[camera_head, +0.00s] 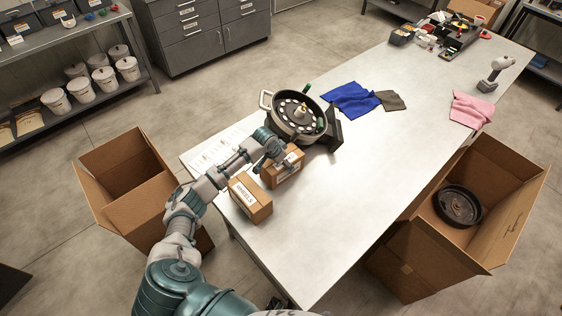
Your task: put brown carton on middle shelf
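Two brown cartons stand side by side at the near left part of the table. The nearer carton (251,199) has a white label and stands free. My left gripper (286,161) is over the farther carton (287,178), its dark fingers at the carton's top. The fingers partly hide it, and I cannot tell whether they are closed on it. A grey rack at the upper left has a lower shelf (92,104) with several white buckets and an upper shelf (72,30) with dark bins. My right gripper is not clearly visible.
A seed meter (297,112) stands just behind the cartons. Blue (352,99) and pink (471,108) cloths lie farther along the table (345,220). Open boxes stand on the floor at left (112,205) and right (408,255). The table's near right is clear.

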